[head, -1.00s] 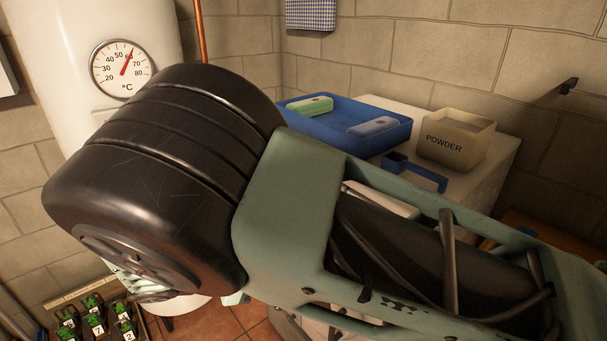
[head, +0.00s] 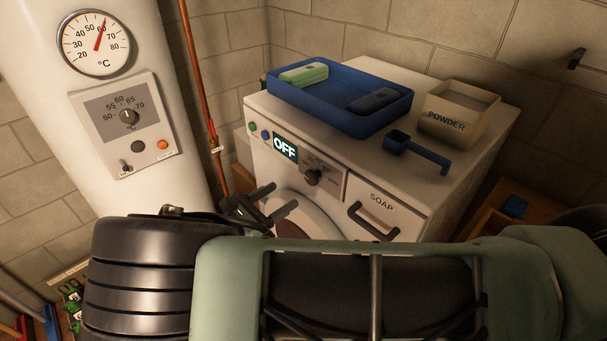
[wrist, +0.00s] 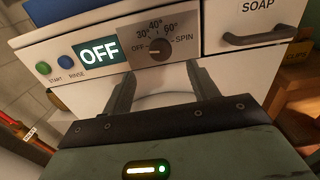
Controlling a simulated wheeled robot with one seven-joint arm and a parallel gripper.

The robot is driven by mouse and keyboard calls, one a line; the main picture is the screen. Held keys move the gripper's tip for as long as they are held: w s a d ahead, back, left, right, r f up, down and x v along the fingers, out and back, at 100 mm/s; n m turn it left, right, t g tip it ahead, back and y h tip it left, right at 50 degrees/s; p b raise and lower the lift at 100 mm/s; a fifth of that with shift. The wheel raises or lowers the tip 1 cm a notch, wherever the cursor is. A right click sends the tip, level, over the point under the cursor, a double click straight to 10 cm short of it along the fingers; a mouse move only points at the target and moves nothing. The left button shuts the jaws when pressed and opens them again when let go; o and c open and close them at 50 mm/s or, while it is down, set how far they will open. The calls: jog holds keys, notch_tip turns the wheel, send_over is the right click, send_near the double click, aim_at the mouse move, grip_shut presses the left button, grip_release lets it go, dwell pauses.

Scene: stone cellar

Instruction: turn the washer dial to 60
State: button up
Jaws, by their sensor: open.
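The washer (head: 265,107) stands in the corner, its front panel facing my arm. Its dark dial (head: 312,177) sits right of a display (head: 286,148) reading OFF. In the wrist view the dial (wrist: 158,47) has marks OFF, 30°, 40°, 60° and SPIN around it, and its pointer appears turned left toward OFF. My gripper (head: 286,194) is open and empty, in front of the washer, below and left of the dial in the head view. In the wrist view its fingers (wrist: 163,82) point up toward the dial, one on each side below it, apart from it.
A SOAP drawer (head: 385,205) with a dark handle is right of the dial. START and RINSE buttons (wrist: 54,68) are left of the display. A blue tray (head: 340,115), a blue scoop (head: 415,153) and a POWDER box (head: 455,115) stand on top. A boiler (head: 170,190) stands left.

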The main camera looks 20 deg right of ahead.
aim_at(309, 179)
jog(key=p+x, duration=0.3)
jog(key=x, duration=0.5)
jog(key=shift+d, duration=0.2)
jog(key=c, duration=1)
